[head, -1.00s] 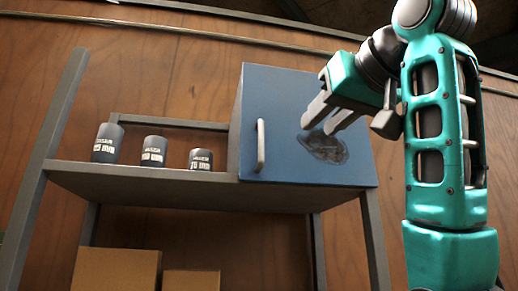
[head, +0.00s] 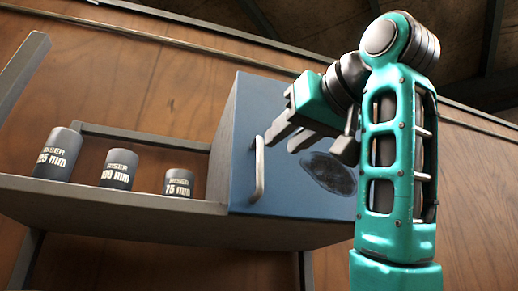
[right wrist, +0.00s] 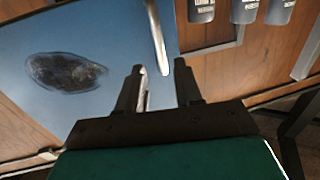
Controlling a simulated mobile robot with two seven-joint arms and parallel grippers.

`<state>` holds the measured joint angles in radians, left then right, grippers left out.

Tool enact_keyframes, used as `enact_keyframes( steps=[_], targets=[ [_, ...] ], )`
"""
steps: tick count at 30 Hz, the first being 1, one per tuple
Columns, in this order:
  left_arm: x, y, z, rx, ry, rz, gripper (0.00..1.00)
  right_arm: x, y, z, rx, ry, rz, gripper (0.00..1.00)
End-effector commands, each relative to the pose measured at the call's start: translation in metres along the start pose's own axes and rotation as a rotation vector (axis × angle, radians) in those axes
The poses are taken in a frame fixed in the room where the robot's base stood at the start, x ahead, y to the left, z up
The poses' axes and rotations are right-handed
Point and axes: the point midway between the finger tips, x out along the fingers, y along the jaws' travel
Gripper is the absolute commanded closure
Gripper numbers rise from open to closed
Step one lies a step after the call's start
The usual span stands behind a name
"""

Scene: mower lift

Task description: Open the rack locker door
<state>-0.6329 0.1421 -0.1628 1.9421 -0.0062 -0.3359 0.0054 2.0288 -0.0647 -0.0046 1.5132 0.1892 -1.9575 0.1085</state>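The blue rack locker door (head: 300,110) is shut, with a pale vertical bar handle (head: 258,170) near its left edge. My right gripper (head: 280,143) is in front of the door, close to the handle's upper part. In the right wrist view the gripper (right wrist: 159,78) is open, its two dark fingers apart. The handle (right wrist: 156,35) shows just beyond the gap between the fingertips, and I cannot tell whether they touch it. The door also fills the upper left of that view (right wrist: 110,30). My left gripper is not in view.
Grey risers marked 125 mm (head: 58,154), 100 mm (head: 118,169) and 75 mm (head: 179,183) stand on the rack shelf (head: 110,200) left of the locker. A dark smudge (head: 328,172) marks the door. A wooden wall stands behind.

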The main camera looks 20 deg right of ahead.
Motion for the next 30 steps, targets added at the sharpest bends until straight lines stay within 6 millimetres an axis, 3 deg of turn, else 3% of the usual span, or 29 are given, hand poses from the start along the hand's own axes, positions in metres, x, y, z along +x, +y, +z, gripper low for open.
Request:
enact_keyframes(
  steps=[6,12,25,30],
  targets=[
    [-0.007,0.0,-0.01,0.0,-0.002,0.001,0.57,0.049,0.0,0.0,0.0,-0.006,-0.001,0.65],
    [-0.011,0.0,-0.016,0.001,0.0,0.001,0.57,0.077,0.0,0.001,-0.001,-0.005,0.001,0.65],
    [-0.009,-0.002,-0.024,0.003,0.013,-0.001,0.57,0.089,0.0,0.002,-0.001,-0.002,0.001,0.65],
    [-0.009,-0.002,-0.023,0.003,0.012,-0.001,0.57,0.088,0.0,0.002,-0.001,-0.002,0.001,0.79]
  ],
)
